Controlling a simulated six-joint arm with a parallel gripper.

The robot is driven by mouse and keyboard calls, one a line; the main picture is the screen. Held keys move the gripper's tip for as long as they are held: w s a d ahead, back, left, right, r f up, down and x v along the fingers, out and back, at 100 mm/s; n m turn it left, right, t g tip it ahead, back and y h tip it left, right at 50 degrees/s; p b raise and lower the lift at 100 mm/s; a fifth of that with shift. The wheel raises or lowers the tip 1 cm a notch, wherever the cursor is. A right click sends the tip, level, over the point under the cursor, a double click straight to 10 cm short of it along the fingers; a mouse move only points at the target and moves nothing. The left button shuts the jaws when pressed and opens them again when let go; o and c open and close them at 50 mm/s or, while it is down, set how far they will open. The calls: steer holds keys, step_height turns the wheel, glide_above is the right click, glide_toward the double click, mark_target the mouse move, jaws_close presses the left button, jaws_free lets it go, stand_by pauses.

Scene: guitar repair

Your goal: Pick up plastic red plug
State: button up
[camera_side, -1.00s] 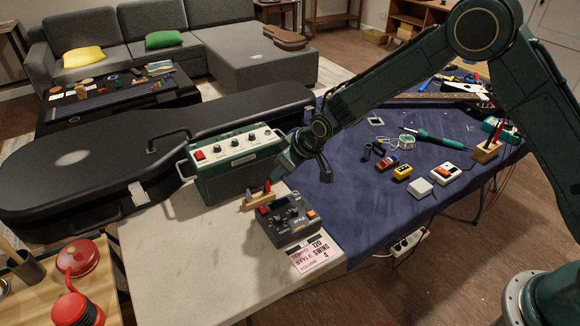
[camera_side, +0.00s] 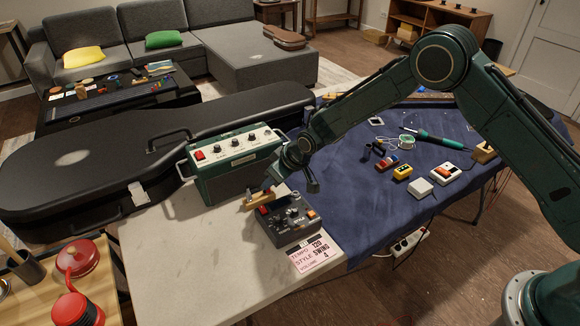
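A small wooden block (camera_side: 257,201) sits at the back edge of a dark pedal-like box, in front of the green amplifier. The red plug that stood in the block a second ago is hidden now, or too small to tell apart, behind my gripper's end. My gripper (camera_side: 268,189) points down at the block, with its fingertips at or just above it. The fingers are too small and dark to show whether they are open or shut, or whether they touch the plug.
The green amplifier (camera_side: 233,163) stands close behind the block. The dark box (camera_side: 288,220) with knobs is close in front, and a pink card (camera_side: 315,254) lies nearer. The pale tabletop (camera_side: 190,265) is clear at front left. Tools lie on the blue cloth (camera_side: 350,205).

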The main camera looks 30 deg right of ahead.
mark_target(268, 191)
steer(key=shift+x, duration=1.3)
jaws_close()
